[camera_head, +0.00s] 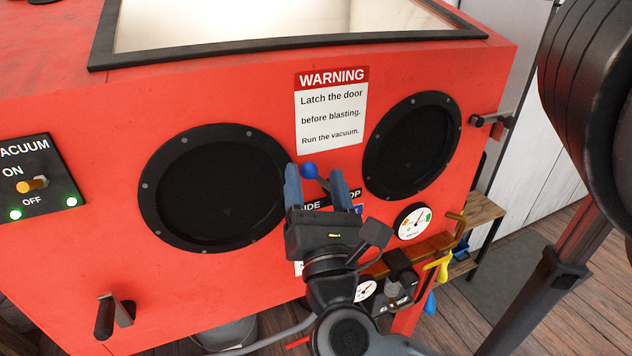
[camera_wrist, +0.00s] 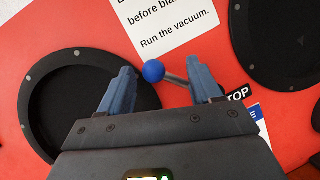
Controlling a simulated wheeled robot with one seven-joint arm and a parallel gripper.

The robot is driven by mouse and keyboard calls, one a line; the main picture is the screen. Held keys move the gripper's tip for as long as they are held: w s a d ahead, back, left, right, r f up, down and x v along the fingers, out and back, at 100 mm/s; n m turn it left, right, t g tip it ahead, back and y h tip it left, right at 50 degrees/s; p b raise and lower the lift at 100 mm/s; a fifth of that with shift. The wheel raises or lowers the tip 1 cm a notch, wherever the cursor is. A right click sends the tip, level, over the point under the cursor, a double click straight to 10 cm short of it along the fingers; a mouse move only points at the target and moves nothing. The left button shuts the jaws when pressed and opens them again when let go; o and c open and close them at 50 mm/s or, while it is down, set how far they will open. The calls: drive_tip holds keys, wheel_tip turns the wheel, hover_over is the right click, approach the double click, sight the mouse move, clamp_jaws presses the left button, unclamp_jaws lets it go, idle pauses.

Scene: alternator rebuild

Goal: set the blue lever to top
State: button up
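The blue lever is a blue ball knob (camera_head: 309,170) on a short metal rod, on the red cabinet's front between the two round black ports. In the wrist view the knob (camera_wrist: 153,71) sits between my gripper's fingers, nearer the left one, and its rod runs right toward the right finger. My gripper (camera_head: 320,183) is open, with its blue fingers apart on either side of the lever. The label behind is partly hidden; "TOP" shows beside the right finger in the wrist view. Whether the rod touches the right finger I cannot tell.
The red blasting cabinet (camera_head: 85,225) fills most of the view. A warning sign (camera_head: 331,108) is above the lever. A vacuum switch panel (camera_head: 38,178) is at left. A gauge (camera_head: 412,221) and a wooden shelf (camera_head: 478,215) are at right.

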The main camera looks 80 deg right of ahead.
clamp_jaws()
drive_tip(key=shift+a, duration=0.1)
idle(0.3)
drive_tip(key=shift+w, duration=0.15)
